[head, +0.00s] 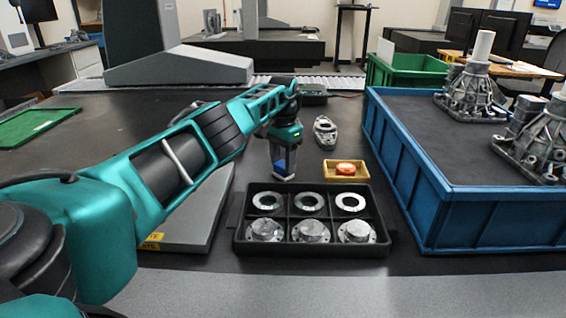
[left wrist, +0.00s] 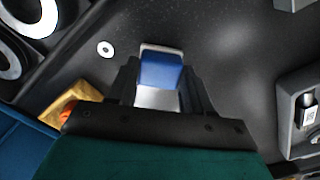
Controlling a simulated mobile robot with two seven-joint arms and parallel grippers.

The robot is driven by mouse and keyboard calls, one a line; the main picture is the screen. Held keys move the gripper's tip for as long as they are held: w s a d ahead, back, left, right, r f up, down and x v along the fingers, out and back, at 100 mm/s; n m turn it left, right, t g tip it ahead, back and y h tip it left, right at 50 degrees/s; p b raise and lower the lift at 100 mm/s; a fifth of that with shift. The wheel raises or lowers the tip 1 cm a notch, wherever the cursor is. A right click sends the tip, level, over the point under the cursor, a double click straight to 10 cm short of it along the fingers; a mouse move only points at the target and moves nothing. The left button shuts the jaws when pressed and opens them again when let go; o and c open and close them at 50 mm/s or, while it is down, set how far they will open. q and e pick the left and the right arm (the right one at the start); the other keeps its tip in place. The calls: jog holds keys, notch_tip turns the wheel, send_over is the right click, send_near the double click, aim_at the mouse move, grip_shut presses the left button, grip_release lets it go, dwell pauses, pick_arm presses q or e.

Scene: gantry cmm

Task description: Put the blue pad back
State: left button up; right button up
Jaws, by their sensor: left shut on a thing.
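The blue pad (head: 281,166) is a small block with a blue face and pale ends. In the left wrist view the pad (left wrist: 161,70) sits between the two dark fingers of my left gripper (left wrist: 160,88). In the head view my left gripper (head: 283,168) points down and is shut on the pad, just behind the black tray and left of the small yellow tray (head: 328,170). Whether the pad touches the table is hard to tell. My right gripper is not in view.
The yellow tray holds an orange round piece (head: 345,168). A black compartment tray (head: 240,240) holds rings and flanged parts. A blue crate (head: 440,215) with castings stands right. A grey metal part (head: 325,131) lies behind the yellow tray. A small washer (left wrist: 105,49) lies nearby.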

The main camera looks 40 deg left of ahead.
aim_at(283, 164)
pick_arm(q)
jog(key=o, duration=1)
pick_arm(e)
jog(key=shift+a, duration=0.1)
pick_arm(q)
notch_tip(283, 164, up, 12)
jog(key=p, duration=0.4)
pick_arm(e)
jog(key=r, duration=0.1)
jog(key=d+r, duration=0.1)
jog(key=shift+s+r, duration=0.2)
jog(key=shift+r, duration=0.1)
pick_arm(q)
jog(key=shift+r, duration=0.1)
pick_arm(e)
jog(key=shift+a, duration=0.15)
